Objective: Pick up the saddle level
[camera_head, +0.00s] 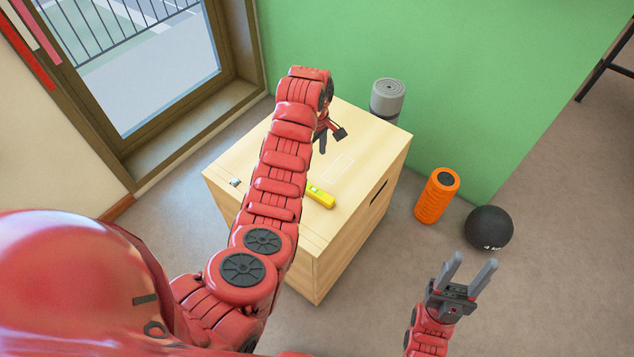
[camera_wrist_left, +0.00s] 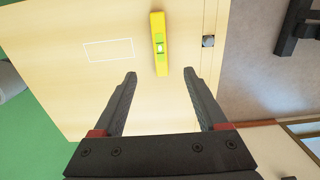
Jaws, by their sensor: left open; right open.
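The saddle level is a small yellow bar with a green vial. In the head view the saddle level (camera_head: 321,197) lies on top of the wooden box (camera_head: 345,222), just right of my left arm. In the left wrist view the saddle level (camera_wrist_left: 159,45) lies beyond the fingertips, roughly between their lines. My left gripper (camera_head: 331,140) is open and empty above the box, farther back than the level; its open fingers also show in the left wrist view (camera_wrist_left: 159,75). My right gripper (camera_head: 470,277) is open and empty above the floor, right of the box.
A white outlined rectangle (camera_head: 339,168) is marked on the box top. A small metallic item (camera_head: 235,182) sits near the box's left edge. A grey roll (camera_head: 387,97), orange foam roller (camera_head: 437,195) and black ball (camera_head: 489,228) stand near the green wall. A window door is at left.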

